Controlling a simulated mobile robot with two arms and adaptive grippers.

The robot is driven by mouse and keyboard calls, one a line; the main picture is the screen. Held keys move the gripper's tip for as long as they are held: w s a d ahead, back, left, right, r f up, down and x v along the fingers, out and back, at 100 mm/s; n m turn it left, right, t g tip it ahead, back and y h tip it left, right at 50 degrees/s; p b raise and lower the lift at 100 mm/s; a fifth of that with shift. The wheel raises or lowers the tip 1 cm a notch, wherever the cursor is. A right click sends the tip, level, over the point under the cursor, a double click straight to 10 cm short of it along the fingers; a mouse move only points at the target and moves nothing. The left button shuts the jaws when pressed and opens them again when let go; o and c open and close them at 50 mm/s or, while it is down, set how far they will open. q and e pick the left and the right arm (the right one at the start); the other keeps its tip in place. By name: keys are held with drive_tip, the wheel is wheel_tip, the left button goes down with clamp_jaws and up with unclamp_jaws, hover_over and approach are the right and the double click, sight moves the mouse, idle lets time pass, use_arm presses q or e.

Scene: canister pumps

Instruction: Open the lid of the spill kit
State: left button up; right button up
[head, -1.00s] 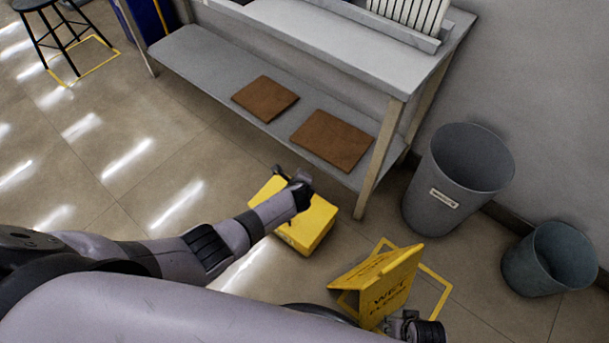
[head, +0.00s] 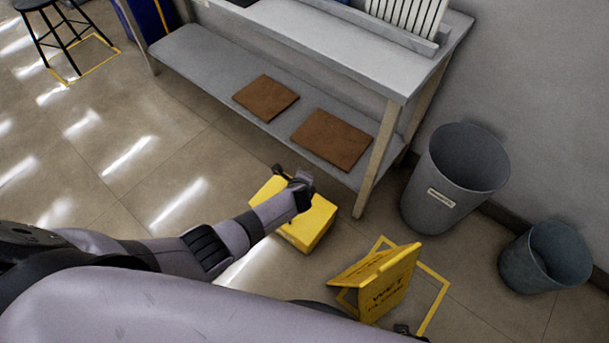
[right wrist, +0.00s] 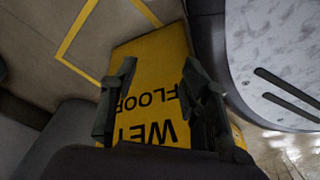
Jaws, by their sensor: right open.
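The spill kit is a yellow box (head: 318,222) on the floor in front of the shelf bench in the head view. Its lid looks closed, though my left arm hides part of the top. My left gripper (head: 286,176) is at the box's far left edge; whether its fingers touch the box or are open I cannot tell. My right gripper (right wrist: 150,92) shows in the right wrist view with its two fingers apart and nothing between them. Behind them is the yellow wet floor sign (right wrist: 150,60). In the head view only a bit of the right gripper shows at the bottom edge.
The wet floor sign (head: 385,285) stands right of the box, by yellow floor tape. A large grey bin (head: 440,200) and a smaller bin (head: 535,268) stand at right. The bench's lower shelf (head: 210,70) holds two brown slabs. A stool (head: 50,25) is far left; floor at left is clear.

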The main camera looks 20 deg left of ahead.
drive_tip(key=shift+s+d+f+g+p, duration=0.25)
drive_tip(key=shift+s+d+f+p, duration=0.7)
drive_tip(key=shift+s, duration=1.8)
drive_tip(key=shift+s+d+f+g+p, duration=0.2)
drive_tip(key=shift+s+f+p, duration=0.45)
drive_tip(key=shift+s+f, duration=1.45)
use_arm(q)
drive_tip(key=s+d+r+p, duration=0.2)
drive_tip(key=s+r+p, duration=0.2)
drive_tip(key=r, duration=0.3)
drive_tip(key=shift+r+p, duration=0.35)
drive_tip(key=shift+p, duration=0.5)
use_arm(e)
drive_tip(key=s+r, duration=0.3)
drive_tip(key=r, duration=0.3)
drive_tip(key=shift+d, duration=0.15)
use_arm(q)
drive_tip(key=shift+s+d+r, duration=0.1)
drive_tip(key=shift+s, duration=0.05)
drive_tip(key=v, duration=0.7)
drive_tip(key=shift+s+r, duration=0.25)
drive_tip(key=shift+s, duration=0.05)
